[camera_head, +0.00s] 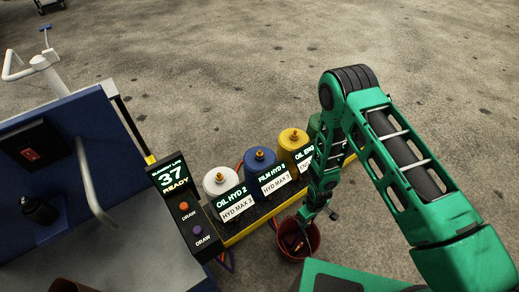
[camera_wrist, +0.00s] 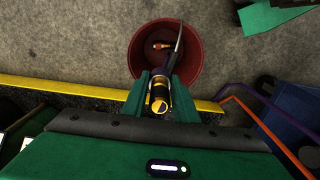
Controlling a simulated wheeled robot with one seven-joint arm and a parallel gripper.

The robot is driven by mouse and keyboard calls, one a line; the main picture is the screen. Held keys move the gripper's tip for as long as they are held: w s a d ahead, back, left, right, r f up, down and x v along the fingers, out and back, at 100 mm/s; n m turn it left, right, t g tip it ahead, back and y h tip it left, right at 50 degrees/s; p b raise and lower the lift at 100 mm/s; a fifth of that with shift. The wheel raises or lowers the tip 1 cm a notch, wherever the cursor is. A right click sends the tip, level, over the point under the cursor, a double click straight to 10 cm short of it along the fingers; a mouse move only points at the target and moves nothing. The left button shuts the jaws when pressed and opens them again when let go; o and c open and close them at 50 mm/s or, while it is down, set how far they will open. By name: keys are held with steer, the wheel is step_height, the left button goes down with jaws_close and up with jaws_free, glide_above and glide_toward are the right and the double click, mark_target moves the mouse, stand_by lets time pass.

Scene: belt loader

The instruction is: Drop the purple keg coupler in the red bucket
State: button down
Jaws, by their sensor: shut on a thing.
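The red bucket (camera_head: 314,244) stands on the floor in front of the yellow rail in the head view. It also shows in the wrist view (camera_wrist: 191,65), with a small orange-and-dark piece (camera_wrist: 160,45) inside it. My gripper (camera_head: 307,214) is above the bucket. In the wrist view my gripper (camera_wrist: 160,92) is shut on the purple keg coupler (camera_wrist: 158,73), which has a purple band, a yellow-and-black end and a dark curved lever. The lever reaches out over the bucket's opening. The jaws hide part of the coupler.
Behind the bucket, white (camera_head: 221,181), blue (camera_head: 260,160) and yellow (camera_head: 293,140) containers with labels stand in a row along a yellow rail (camera_head: 236,232). Orange and purple hoses (camera_wrist: 262,122) run right of my gripper.

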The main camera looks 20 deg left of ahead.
steer(key=shift+f, duration=0.7)
steer(key=c, duration=1.3)
jaws_free()
steer(key=shift+c, duration=0.2)
step_height(320, 180, up, 11)
steer(key=shift+f, duration=0.1)
